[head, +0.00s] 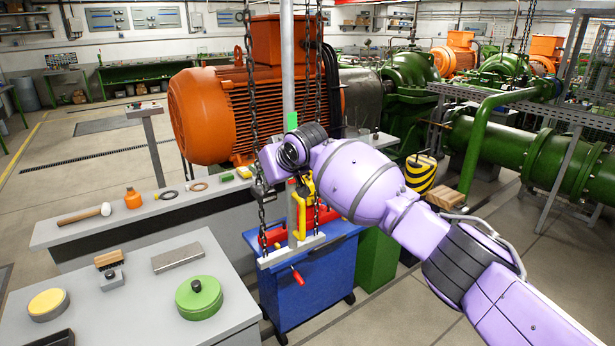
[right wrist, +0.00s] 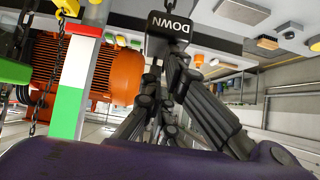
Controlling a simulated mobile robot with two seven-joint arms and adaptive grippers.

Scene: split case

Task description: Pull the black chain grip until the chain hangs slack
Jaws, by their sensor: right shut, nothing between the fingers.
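The black chain grip (right wrist: 168,33), a block marked DOWN, shows upside down in the right wrist view, just past my right gripper's fingertips (right wrist: 167,66). The fingers are together with nothing between them; I cannot tell whether they touch the block. In the head view my right gripper (head: 268,185) is small and dark beside the left hanging chain (head: 250,95), and it is hard to tell apart from the grip there. This chain runs from the top of the picture down past the gripper. My left gripper is not in view.
A grey post (head: 288,70) with a green band stands right of the left chain. A yellow hook (head: 301,212) and blue cart (head: 325,270) lie below. The orange motor (head: 225,105) is behind. Grey benches (head: 140,310) with tools stand at left.

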